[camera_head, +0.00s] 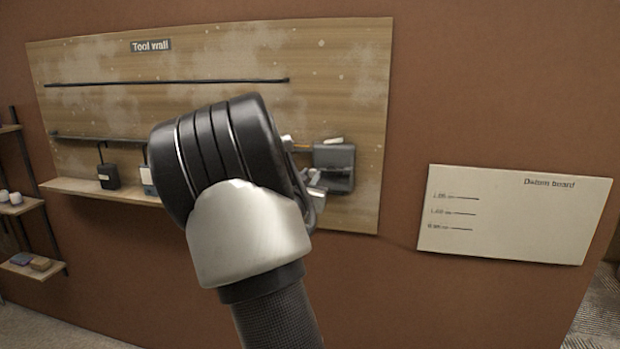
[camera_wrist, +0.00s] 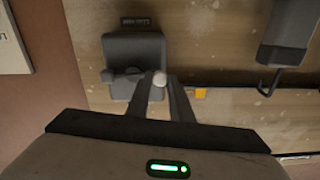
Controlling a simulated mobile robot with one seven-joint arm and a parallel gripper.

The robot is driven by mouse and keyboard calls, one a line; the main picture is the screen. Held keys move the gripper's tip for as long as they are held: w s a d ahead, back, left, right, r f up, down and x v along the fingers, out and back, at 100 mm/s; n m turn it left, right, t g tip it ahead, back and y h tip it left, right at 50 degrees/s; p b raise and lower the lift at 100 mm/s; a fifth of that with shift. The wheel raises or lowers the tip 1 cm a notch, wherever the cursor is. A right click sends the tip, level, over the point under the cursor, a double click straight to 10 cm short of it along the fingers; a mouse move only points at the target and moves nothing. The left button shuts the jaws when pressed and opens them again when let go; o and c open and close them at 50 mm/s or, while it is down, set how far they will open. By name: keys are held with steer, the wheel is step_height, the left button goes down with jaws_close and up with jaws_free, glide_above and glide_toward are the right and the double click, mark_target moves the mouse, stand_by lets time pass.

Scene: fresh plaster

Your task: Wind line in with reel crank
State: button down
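The reel is a dark grey box (camera_head: 340,160) mounted low at the right of the tool wall. In the wrist view the same reel (camera_wrist: 134,50) is at upper left of centre, with a short dark crank arm (camera_wrist: 118,75) across its near end. A pale round crank knob (camera_wrist: 159,78) sits between my fingertips. My gripper (camera_wrist: 160,84) has one finger on each side of the knob and looks closed on it. In the head view my gripper (camera_head: 316,184) is at the reel's lower left, mostly hidden by my wrist. I see no clear line.
The wooden tool wall (camera_head: 345,60) carries a dark rail (camera_head: 165,82) and hanging dark boxes, one at the left (camera_head: 108,175). A small orange piece (camera_wrist: 200,93) is right of my fingers. A pale datum board (camera_head: 510,215) is at the right, with bare wall between.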

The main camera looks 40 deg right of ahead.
steer(key=shift+f, duration=0.1)
steer(key=shift+s+d+f+n+p, duration=0.4)
steer(key=shift+f+n, duration=0.3)
steer(key=shift+n, duration=1.5)
steer(key=shift+s+d+f+n+p, duration=0.3)
steer(key=shift+f+n+p, duration=0.3)
steer(key=shift+n, duration=1.6)
steer(key=shift+s+d+f+n+p, duration=0.25)
steer(key=shift+s+f+n+p, duration=0.35)
steer(key=shift+n, duration=1.6)
steer(key=shift+w+f, duration=0.1)
steer(key=shift+f, duration=0.05)
steer(key=c, duration=1.6)
jaws_free()
steer(key=shift+o, duration=0.2)
